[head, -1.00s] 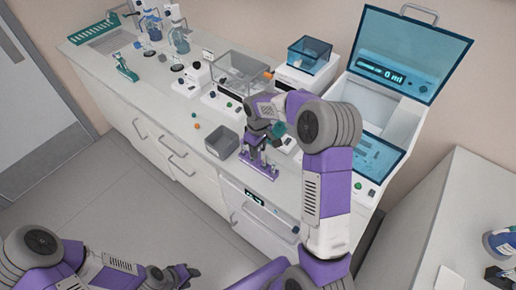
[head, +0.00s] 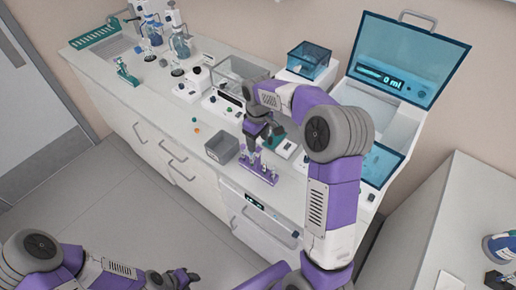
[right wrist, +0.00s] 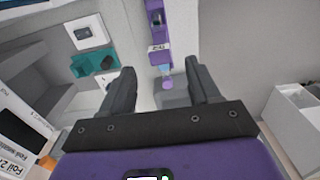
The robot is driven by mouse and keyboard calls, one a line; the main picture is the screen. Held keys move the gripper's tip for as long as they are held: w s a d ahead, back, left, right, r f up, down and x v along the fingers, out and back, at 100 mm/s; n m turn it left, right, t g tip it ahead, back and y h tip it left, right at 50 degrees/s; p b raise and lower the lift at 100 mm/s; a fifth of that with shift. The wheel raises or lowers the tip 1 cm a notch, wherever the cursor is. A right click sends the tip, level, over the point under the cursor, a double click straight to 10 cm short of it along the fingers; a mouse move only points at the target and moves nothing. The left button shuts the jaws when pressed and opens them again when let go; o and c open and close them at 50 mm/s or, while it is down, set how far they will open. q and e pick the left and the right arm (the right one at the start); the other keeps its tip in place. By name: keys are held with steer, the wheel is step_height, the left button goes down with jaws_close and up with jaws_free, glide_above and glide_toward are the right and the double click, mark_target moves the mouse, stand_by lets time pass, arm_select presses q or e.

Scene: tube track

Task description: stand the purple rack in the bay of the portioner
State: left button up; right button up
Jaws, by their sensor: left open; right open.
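The purple rack (head: 258,172) stands on the counter near its front edge, with several small tubes in it. My right gripper (head: 254,140) is open just above and behind the rack in the head view. In the right wrist view, part of the purple rack (right wrist: 154,20) and a labelled tube show beyond the open fingers (right wrist: 160,82); nothing is clamped. The portioner (head: 345,106), a white machine with a raised blue lid and a "0 ml" display, stands at the right; my right arm hides part of its front. My left gripper (head: 176,279) is open and empty over the floor.
A grey open bin (head: 222,148) stands left of the rack, with small orange and green balls (head: 196,129) further left. A blue-topped box (head: 309,60) and flasks (head: 180,45) stand at the back. Another counter (head: 450,215) is at the right.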

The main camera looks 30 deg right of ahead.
step_height(320, 180, up, 4)
steer(key=shift+r, duration=0.2)
stand_by(0.5)
